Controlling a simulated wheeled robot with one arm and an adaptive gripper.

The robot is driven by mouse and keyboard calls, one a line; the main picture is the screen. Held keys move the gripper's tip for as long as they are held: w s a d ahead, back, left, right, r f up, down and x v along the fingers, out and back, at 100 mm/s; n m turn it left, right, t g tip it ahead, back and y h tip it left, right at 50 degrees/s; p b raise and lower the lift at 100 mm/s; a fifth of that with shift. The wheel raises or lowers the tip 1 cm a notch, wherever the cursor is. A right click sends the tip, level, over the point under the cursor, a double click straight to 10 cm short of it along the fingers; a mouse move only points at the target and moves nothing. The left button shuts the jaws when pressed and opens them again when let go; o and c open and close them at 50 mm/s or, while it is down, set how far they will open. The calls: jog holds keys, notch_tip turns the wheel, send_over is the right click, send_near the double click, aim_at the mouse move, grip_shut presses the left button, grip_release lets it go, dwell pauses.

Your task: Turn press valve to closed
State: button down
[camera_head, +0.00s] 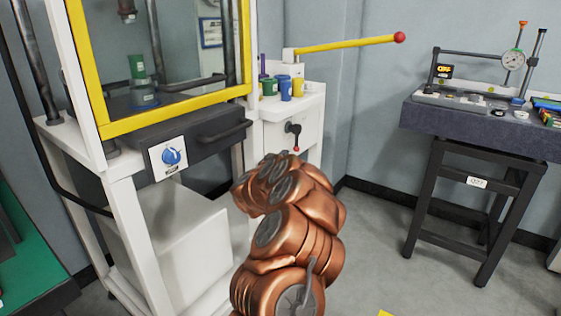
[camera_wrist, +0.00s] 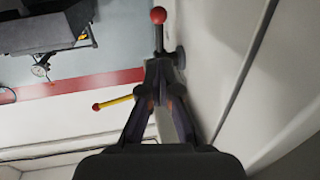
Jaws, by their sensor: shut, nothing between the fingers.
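The press valve (camera_head: 292,128) is a black lever with a red ball tip on the front of the white pump cabinet. In the head view its lever points down. In the wrist view the valve's red ball (camera_wrist: 158,15) is at the top centre, with the dark hub (camera_wrist: 180,57) beside the white wall. My gripper (camera_wrist: 158,66) is shut and empty, its fingertips close to the lower end of the lever. I cannot tell whether they touch it. In the head view my gripper is hidden behind my copper arm.
The press has a yellow frame (camera_head: 170,118) and a blue knob (camera_head: 171,156). A yellow pump handle (camera_head: 345,44) with a red ball sticks out right above the cabinet. Several coloured cups (camera_head: 285,90) stand on top. A granite table (camera_head: 480,128) with a dial gauge (camera_head: 513,60) is at right.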

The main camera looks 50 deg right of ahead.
aim_at(296, 143)
jog(key=shift+b+x, duration=1.05)
jog(key=shift+x, duration=3.05)
jog(key=shift+d, duration=0.6)
jog(key=shift+w, duration=0.1)
